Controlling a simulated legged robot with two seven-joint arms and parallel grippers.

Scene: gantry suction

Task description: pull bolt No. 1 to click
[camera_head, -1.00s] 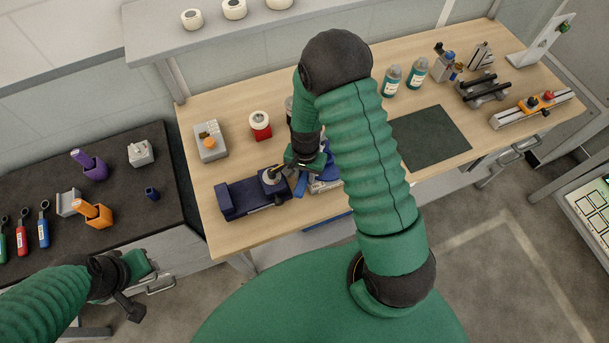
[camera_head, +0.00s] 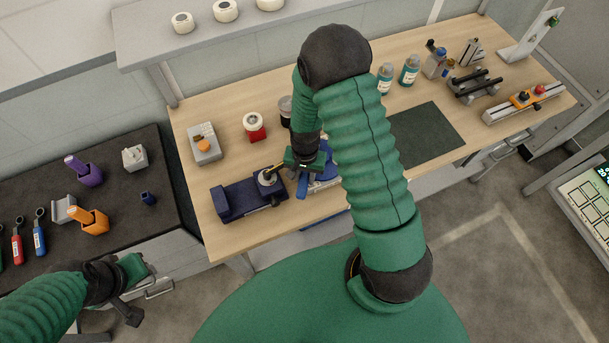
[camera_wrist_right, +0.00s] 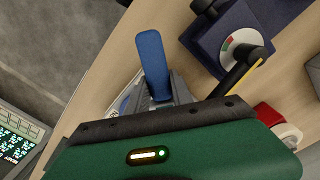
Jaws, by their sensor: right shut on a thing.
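My right gripper (camera_head: 302,170) is over the front of the wooden bench, just right of a dark blue block (camera_head: 232,205). In the right wrist view its fingers (camera_wrist_right: 168,92) are closed on a flat blue handle (camera_wrist_right: 151,58), which also shows below the gripper in the head view (camera_head: 302,187). The dark blue block (camera_wrist_right: 205,42) carries a round white dial (camera_wrist_right: 240,42) and a black rod with a yellow stripe (camera_wrist_right: 240,72), beside the gripper. No number is readable, so I cannot tell which part is bolt No. 1. My left gripper (camera_head: 128,312) hangs low at left, away from the bench.
A grey box with an orange knob (camera_head: 204,146) and a red-and-white jar (camera_head: 254,128) stand behind the block. Bottles (camera_head: 409,71) and fixtures (camera_head: 474,88) stand at the back right. The dark mat (camera_head: 430,135) is bare. A dark side table (camera_head: 130,225) holds tools at left.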

